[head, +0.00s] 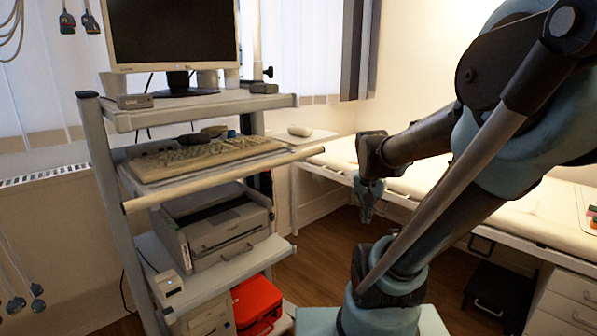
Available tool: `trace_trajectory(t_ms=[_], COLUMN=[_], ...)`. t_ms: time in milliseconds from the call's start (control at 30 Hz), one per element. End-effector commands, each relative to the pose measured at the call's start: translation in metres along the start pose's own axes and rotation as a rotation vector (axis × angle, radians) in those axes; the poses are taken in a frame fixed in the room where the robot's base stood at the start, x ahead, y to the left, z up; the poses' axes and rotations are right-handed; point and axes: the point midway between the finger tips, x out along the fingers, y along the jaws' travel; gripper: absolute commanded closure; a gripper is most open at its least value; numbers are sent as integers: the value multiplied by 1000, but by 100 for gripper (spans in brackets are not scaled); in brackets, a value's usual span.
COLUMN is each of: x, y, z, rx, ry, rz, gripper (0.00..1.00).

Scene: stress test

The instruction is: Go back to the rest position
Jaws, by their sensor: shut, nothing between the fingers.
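My gripper (367,207) hangs at the end of my arm, right of the cart and in front of the examination bed. It points down, small and partly dark in the head view. Its fingers look closed together, with nothing held between them. My arm fills the right side of the view, with its links bent from the upper right toward the middle.
A cart on the left holds a monitor (172,33), a keyboard (205,156), a printer (215,228) and a red case (257,303). A bed (535,209) runs behind my arm. A black step stool (496,294) and white drawers (566,303) stand at right.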

Motion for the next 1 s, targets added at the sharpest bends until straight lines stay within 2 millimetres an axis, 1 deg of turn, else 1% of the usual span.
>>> trace_trajectory(t_ms=[33,300,400,500,600,700,1000], x=[0,4,7,10,12,13,13], y=[4,18,22,25,28,28,28], z=[13,73,90,103,110,113,113], rx=[-45,-299,-380,-441,-477,-494,-496], ry=[-8,-49,-59,-67,-71,-73,-73], rz=[-6,-47,-61,-73,-80,-83,-84], gripper=[100,100,100,100,100,100,100])
